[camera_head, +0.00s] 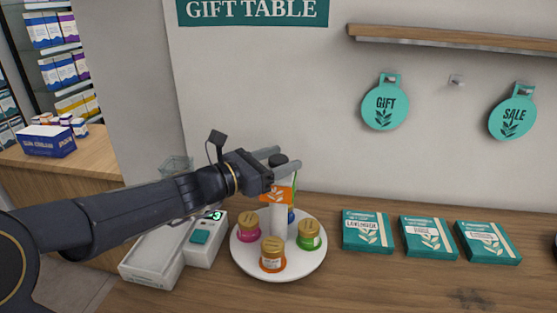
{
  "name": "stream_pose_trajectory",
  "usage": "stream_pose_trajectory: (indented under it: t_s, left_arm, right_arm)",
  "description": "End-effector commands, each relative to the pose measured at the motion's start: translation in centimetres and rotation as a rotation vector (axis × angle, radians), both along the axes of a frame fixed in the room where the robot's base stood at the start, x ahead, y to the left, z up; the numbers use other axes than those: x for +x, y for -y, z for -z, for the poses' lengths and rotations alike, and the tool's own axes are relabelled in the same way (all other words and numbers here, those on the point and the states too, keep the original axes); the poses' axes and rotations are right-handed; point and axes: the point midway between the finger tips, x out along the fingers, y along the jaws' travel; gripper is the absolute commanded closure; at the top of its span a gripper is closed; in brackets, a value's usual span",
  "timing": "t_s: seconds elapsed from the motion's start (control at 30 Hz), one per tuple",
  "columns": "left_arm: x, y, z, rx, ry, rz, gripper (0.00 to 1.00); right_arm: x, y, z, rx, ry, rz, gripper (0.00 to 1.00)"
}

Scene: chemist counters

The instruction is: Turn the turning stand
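The turning stand (243,268) is a round white plate on the wooden counter, with a white centre post (278,222) topped by a dark knob (278,160). An orange leaf label (277,193) shows at the post. Jars with gold lids stand around it: pink (248,232), orange (272,261) and green (309,240). A blue item behind the post is mostly hidden. My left gripper (284,159) is at the post's top, its two fingers apart on either side of the knob. I cannot tell whether they touch it. My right gripper is not in view.
A white device (166,252) with a small display stands left of the stand, partly under my arm. Three teal boxes (367,232) lie to the right. The front right counter is clear.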

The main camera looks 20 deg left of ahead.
Motion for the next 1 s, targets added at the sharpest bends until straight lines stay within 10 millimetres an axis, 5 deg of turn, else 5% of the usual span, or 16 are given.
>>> stream_pose_trajectory:
  t_s: [0.17,0.6,1.0]
  left_arm:
    - [-0.5,-0.4,0.0,0.001,0.000,-0.002,0.42]
    - [-6.2,-3.7,0.0,0.000,0.001,-0.003,0.42]
    - [-6.7,-4.0,0.0,0.000,0.000,0.000,0.42]
  right_arm:
    - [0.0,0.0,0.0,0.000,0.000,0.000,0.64]
    - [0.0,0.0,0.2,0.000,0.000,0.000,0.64]
    - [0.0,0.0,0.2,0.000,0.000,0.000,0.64]
